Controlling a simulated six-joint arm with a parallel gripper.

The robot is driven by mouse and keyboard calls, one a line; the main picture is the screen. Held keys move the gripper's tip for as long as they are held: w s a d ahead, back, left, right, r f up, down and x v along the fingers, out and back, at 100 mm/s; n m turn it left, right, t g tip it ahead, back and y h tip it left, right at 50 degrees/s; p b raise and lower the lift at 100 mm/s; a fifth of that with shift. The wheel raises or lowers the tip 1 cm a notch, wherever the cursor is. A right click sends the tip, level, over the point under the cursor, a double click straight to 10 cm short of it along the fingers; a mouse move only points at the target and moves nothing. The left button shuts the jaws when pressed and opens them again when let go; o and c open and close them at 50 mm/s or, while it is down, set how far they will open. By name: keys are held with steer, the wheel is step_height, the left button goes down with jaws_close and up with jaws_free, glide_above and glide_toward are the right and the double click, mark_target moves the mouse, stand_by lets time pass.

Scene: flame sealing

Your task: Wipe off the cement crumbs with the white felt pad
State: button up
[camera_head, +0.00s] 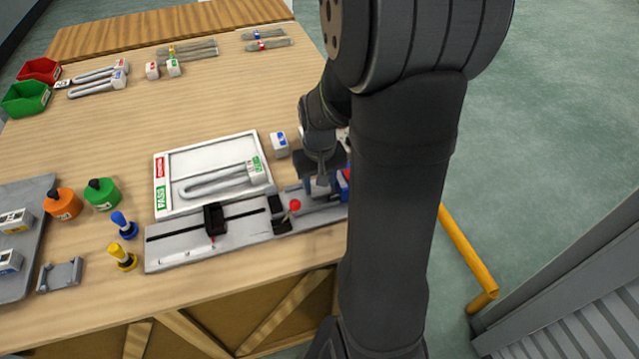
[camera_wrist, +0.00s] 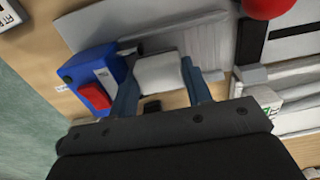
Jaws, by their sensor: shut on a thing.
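My gripper (camera_head: 320,180) is low over the right end of the grey fixture rail (camera_head: 240,220). In the wrist view its two blue-grey fingers (camera_wrist: 160,88) are shut on the white felt pad (camera_wrist: 160,70). The pad is at or just above a grey metal plate (camera_wrist: 100,25); I cannot tell if they touch. Small dark specks (camera_wrist: 140,48) show beside the pad, but I cannot tell for sure whether they are cement crumbs. My arm hides part of the rail's right end in the head view.
A blue box with a red front (camera_wrist: 95,85) stands close beside my gripper. A red ball knob (camera_head: 295,205) rises from the rail. A white tray (camera_head: 205,150) holding a U-shaped tube lies behind the rail. Orange (camera_head: 63,204) and green (camera_head: 102,194) pots stand left.

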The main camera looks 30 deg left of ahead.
steer(key=shift+r, duration=2.9)
